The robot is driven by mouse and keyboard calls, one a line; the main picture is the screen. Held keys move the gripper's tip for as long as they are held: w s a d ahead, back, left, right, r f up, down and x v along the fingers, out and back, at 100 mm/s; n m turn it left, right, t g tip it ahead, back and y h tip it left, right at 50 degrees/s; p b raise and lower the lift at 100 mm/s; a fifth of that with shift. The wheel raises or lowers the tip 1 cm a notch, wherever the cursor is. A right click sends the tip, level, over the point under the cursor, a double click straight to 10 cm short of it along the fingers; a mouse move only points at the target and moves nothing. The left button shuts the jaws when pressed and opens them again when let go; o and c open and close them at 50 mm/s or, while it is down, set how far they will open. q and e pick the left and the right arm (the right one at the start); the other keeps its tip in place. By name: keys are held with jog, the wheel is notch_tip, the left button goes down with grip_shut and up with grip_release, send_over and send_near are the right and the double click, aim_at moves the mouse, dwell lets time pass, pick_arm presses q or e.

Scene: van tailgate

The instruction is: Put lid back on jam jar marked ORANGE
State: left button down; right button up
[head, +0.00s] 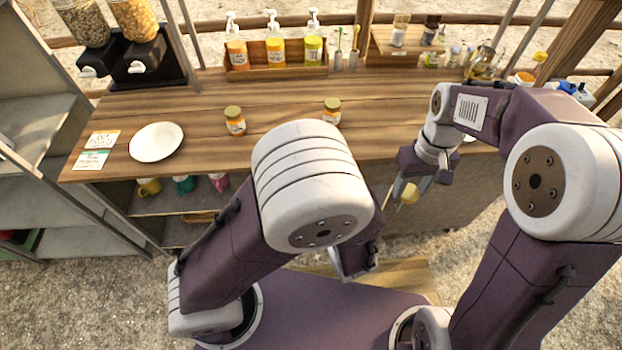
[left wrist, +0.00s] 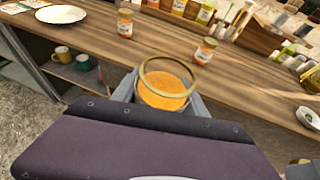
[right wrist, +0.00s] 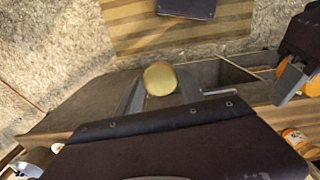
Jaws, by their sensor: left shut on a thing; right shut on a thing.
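My left gripper (left wrist: 164,98) is shut on an open jar (left wrist: 162,101) with orange contents. Its bare rim faces the left wrist camera, and its label cannot be read. In the head view my left arm hides this jar. It also shows at the right edge of the right wrist view (right wrist: 291,80). My right gripper (head: 408,187) is shut on a round gold lid (head: 409,194), which also shows in the right wrist view (right wrist: 160,78). The lid is apart from the jar, in front of the counter's edge on the right.
Two closed jars with gold lids, a left one (head: 235,122) and a right one (head: 332,112), stand on the wooden counter (head: 200,103). A white plate (head: 156,142) and two cards (head: 97,149) lie at left. Pump bottles (head: 275,50) stand in a tray at the back.

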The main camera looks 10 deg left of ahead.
jog(key=s+a+r+n, duration=0.2)
jog(key=a+r+n, duration=0.2)
jog(key=a+r, duration=0.3)
jog(key=s+a+r+n, duration=0.2)
jog(key=a+r+n, duration=0.2)
jog(key=a, duration=1)
notch_tip(320, 180, up, 3)
jog(key=shift+a+r, duration=0.2)
jog(key=shift+a, duration=0.15)
jog(key=shift+f, duration=0.1)
jog(key=shift+f, duration=1.9)
jog(key=shift+f, duration=0.1)
jog(key=shift+f, duration=0.8)
jog(key=shift+f, duration=0.55)
